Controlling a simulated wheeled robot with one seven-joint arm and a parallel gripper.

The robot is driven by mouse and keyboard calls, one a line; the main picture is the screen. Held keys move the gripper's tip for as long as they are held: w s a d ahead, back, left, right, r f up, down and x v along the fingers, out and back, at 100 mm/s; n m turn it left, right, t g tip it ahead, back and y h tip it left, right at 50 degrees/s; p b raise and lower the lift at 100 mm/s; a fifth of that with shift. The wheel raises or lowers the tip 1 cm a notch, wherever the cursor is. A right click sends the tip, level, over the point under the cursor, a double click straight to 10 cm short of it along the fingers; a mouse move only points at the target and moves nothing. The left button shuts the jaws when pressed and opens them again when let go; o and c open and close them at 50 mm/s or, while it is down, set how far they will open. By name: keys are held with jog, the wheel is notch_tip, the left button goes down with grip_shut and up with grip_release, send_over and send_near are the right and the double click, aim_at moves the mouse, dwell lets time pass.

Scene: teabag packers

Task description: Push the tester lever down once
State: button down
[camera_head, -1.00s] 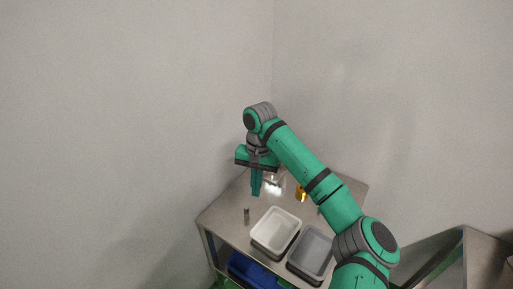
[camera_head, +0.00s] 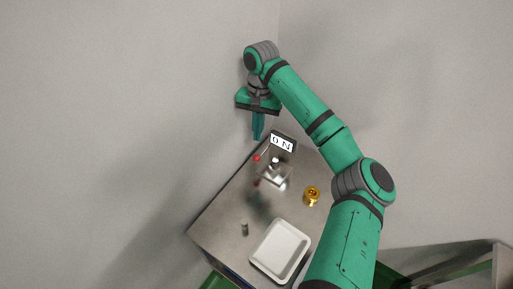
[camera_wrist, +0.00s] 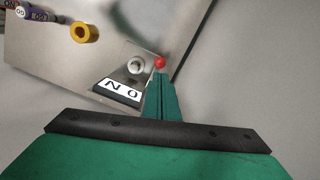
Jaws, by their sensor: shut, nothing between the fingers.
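The tester (camera_head: 274,174) stands at the back of the metal table, with a white sign reading "0 N" (camera_head: 282,143) behind it. A red ball (camera_head: 257,157), which looks like the knob of the tester lever, shows at its left. In the wrist view the red knob (camera_wrist: 159,62) appears just beyond the fingertips, beside the sign (camera_wrist: 118,91). My gripper (camera_head: 257,138) points down with its fingers together and empty, above and behind the red knob in the head view. In the wrist view my gripper (camera_wrist: 160,75) hides part of the lever. I cannot tell whether it touches the knob.
A gold cylindrical piece (camera_head: 311,196) stands right of the tester. A small grey post (camera_head: 244,229) stands near the table's left edge. A white tray (camera_head: 264,264) lies at the front. Grey walls close off the back. The table (camera_head: 222,212) is bare at left.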

jog(key=shift+w, duration=0.15)
jog(key=shift+f, duration=0.1)
send_over(262, 152)
jog(key=s+a, duration=0.2)
jog(key=f, duration=0.5)
jog(key=shift+w+d, duration=0.25)
jog(key=shift+f, duration=0.9)
jog(key=shift+s+a+f, duration=0.1)
jog(key=shift+a+f, duration=0.05)
jog(key=shift+f, duration=1.7)
jog(key=shift+w+d+r, duration=0.15)
jog(key=shift+w+r, duration=0.05)
jog(key=shift+w, duration=0.3)
jog(key=shift+w+d+r, duration=0.2)
jog(key=shift+w, duration=0.25)
jog(key=shift+w+d+r, duration=0.15)
jog(key=shift+w+r, duration=0.05)
jog(key=shift+w, duration=0.3)
